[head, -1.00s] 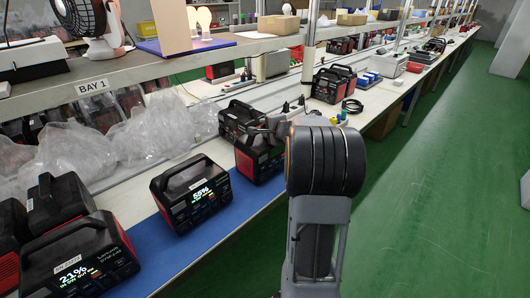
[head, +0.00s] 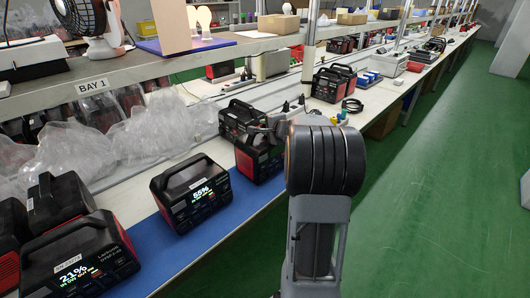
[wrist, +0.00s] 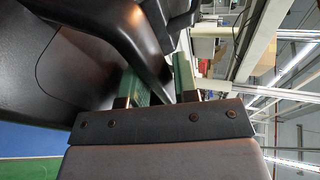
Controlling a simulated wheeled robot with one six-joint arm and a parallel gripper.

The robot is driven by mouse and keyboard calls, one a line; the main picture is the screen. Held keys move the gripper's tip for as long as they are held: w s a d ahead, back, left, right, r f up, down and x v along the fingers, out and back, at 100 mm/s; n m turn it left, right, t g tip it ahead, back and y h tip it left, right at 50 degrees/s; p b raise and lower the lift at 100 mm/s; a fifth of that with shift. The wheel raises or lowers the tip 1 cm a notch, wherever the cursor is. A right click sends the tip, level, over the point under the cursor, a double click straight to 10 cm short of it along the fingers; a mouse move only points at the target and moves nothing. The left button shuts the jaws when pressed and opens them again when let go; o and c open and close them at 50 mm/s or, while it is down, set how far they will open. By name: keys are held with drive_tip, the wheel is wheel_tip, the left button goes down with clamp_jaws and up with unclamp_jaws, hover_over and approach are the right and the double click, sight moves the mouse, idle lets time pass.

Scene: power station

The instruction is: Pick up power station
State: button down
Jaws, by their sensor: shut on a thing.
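My gripper (wrist: 160,82) is shut on the handle of a black-and-red power station (wrist: 95,45), which fills the upper left of the wrist view. A green-padded finger lies on each side of the handle. In the head view this power station (head: 258,163) is at the edge of the blue mat, partly hidden by my arm. My gripper (head: 272,130) is mostly hidden there too. I cannot tell whether the power station is clear of the mat. Another power station (head: 192,197), showing 55%, stands upright to its left.
Another (head: 236,118) stands behind the held one. Clear plastic bags (head: 150,130) lie behind. A shelf (head: 120,72) runs above the bench. The green floor (head: 440,190) at right is clear.

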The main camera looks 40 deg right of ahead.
drive_tip(key=shift+f, duration=0.15)
idle(0.6)
drive_tip(key=shift+r, duration=0.25)
drive_tip(key=shift+r, duration=0.15)
